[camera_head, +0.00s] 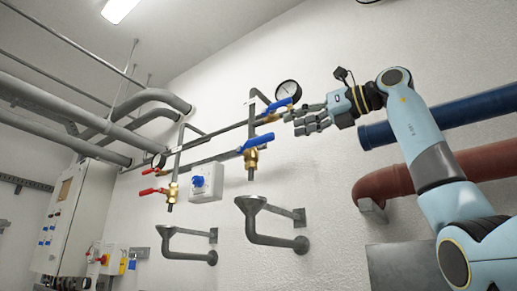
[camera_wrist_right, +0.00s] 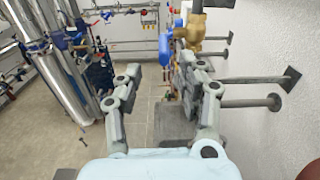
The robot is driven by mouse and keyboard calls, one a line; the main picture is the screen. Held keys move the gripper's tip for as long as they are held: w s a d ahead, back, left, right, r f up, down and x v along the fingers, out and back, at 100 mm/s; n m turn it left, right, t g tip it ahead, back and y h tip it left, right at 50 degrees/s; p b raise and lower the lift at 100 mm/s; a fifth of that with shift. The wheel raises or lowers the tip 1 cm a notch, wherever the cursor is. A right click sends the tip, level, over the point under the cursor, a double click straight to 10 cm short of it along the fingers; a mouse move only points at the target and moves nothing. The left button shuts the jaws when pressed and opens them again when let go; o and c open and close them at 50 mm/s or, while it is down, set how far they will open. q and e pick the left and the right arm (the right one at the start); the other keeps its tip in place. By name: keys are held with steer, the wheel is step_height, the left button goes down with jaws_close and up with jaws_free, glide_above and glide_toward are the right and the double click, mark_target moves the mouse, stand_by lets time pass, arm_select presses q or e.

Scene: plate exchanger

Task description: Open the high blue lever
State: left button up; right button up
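The high blue lever (camera_head: 278,105) is on the wall piping, just below a round gauge, and points up to the right. My right gripper (camera_head: 297,121) comes in from the right, with its fingertips close beside this lever. In the right wrist view its fingers (camera_wrist_right: 160,72) are spread apart with nothing between them. That view also shows a blue lever (camera_wrist_right: 165,48) and brass valve (camera_wrist_right: 190,32) just beyond the fingertips; I cannot tell whether they touch. A lower blue lever (camera_head: 257,143) sits on a brass valve below. My left gripper is not in view.
The gauge (camera_head: 289,90) is just above my right fingers. Red levers (camera_head: 153,191) are to the left. Funnel drains (camera_head: 250,205) stick out below. A blue pipe (camera_head: 450,114) and a red-brown pipe (camera_head: 390,183) run behind my right arm.

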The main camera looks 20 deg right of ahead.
mark_target(262, 135)
steer(key=p+x, duration=0.3)
steer(key=x, duration=0.7)
steer(key=shift+w+d+p, duration=0.1)
steer(key=shift+w+p, duration=0.1)
steer(key=shift+p, duration=0.1)
steer(key=shift+w, duration=0.25)
steer(key=shift+w+f, duration=0.1)
steer(key=shift+f, duration=0.05)
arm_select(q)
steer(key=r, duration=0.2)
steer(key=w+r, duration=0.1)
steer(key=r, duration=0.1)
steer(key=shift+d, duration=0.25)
arm_select(e)
steer(key=shift+c, duration=0.4)
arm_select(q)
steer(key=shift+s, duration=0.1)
arm_select(e)
jaws_close()
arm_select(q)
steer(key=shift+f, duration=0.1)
